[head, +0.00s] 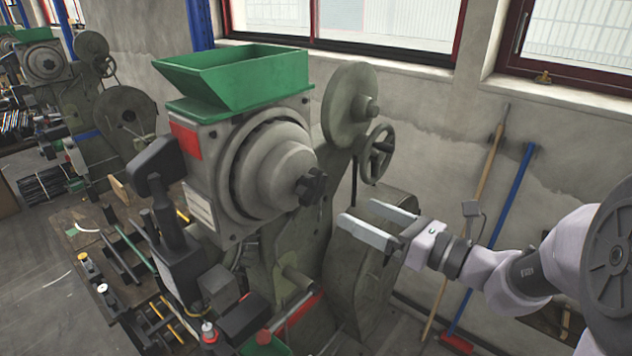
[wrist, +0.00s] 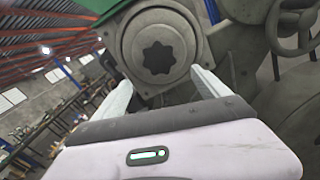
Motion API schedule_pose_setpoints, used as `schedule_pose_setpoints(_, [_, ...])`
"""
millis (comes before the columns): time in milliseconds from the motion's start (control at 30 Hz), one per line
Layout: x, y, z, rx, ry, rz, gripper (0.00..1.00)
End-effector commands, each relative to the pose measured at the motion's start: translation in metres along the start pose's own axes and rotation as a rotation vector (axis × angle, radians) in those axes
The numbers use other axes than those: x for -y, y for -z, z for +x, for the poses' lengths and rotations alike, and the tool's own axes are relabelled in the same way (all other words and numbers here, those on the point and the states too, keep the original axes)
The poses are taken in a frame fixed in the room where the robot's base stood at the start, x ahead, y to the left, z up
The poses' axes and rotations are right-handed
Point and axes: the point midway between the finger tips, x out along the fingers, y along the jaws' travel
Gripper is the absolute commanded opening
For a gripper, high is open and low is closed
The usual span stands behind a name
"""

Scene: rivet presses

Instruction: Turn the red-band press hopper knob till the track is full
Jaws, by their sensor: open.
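The red-band press (head: 205,160) stands in the middle of the head view, with a red patch (head: 186,139) on its head and a green hopper (head: 238,78) on top. Its black lobed hopper knob (head: 311,186) sits at the centre of a round grey housing. In the wrist view the knob (wrist: 158,57) shows face-on, a little above and between my fingertips. My gripper (head: 377,222) is open and empty, to the right of the knob and slightly lower, apart from it. Both fingers also show in the wrist view (wrist: 162,84). The track's fill cannot be made out.
A handwheel (head: 377,154) and a large round flywheel (head: 350,105) stand behind the knob. A second press (head: 62,75) is at the far left. A bench with small tools (head: 110,240) lies front left. A broom (head: 500,230) leans on the wall at right.

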Motion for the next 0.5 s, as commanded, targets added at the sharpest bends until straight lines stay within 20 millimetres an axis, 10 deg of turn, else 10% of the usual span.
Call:
schedule_pose_setpoints(200, [-0.003,0.001,0.068,-0.003,-0.007,-0.001,0.85])
schedule_pose_setpoints(500, [-0.002,0.001,0.119,-0.004,-0.003,-0.002,0.85])
